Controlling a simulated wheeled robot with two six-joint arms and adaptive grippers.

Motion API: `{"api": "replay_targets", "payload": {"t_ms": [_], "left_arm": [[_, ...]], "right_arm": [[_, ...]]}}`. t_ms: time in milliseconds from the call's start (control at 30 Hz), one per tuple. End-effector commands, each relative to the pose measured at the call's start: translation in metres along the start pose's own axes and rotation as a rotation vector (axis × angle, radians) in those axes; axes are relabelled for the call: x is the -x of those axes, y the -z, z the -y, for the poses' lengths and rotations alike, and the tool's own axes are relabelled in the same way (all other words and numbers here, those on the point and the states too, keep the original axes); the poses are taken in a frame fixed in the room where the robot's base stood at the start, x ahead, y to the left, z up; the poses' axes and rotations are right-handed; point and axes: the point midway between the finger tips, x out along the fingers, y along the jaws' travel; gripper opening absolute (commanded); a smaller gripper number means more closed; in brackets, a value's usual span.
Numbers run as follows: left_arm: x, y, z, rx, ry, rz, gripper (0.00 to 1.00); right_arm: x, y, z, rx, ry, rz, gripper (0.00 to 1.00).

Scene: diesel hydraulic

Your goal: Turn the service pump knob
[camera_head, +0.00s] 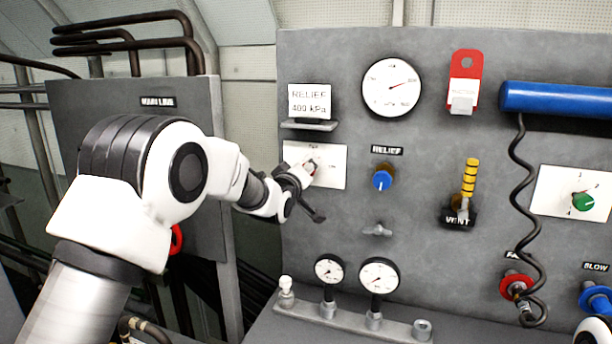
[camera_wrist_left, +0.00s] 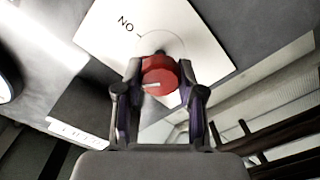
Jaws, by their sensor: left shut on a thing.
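The service pump knob (camera_wrist_left: 160,74) is red with a pale pointer line and sits on a white plate (camera_wrist_left: 205,55) marked "ON". In the head view the knob (camera_head: 311,166) is small and partly covered by my gripper, on the white plate (camera_head: 333,167) at the panel's left. My left gripper (camera_head: 312,180) reaches it from the left. In the wrist view its two dark fingers (camera_wrist_left: 160,88) are on either side of the knob, shut on it. The pointer line does not point at the "ON" mark. My right gripper cannot be made out; only a bit of white arm shows at the lower right.
The grey panel (camera_head: 440,130) also carries a blue relief knob (camera_head: 382,180), a yellow-striped vent lever (camera_head: 469,178), a green knob (camera_head: 583,202) and a large gauge (camera_head: 392,87). Two small gauges (camera_head: 379,275) stand on a ledge below. A blue cylinder (camera_head: 555,98) has a coiled cord.

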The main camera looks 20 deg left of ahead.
Motion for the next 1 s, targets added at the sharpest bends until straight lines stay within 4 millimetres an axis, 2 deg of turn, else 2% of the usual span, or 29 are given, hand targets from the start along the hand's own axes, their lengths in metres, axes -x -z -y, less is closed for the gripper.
{"api": "replay_targets", "payload": {"t_ms": [500,700,1000], "left_arm": [[0.0,0.002,-0.001,0.452,-0.007,-0.004,0.03],[0.0,0.002,-0.002,0.563,-0.008,-0.004,0.03],[-0.001,0.003,-0.003,0.631,-0.01,-0.005,0.03]], "right_arm": [[-0.018,0.0,0.0,0.0,0.0,0.0,0.4],[-0.02,0.0,0.0,0.0,0.0,0.0,0.4],[-0.021,0.0,0.0,0.0,0.0,0.0,0.4]]}}
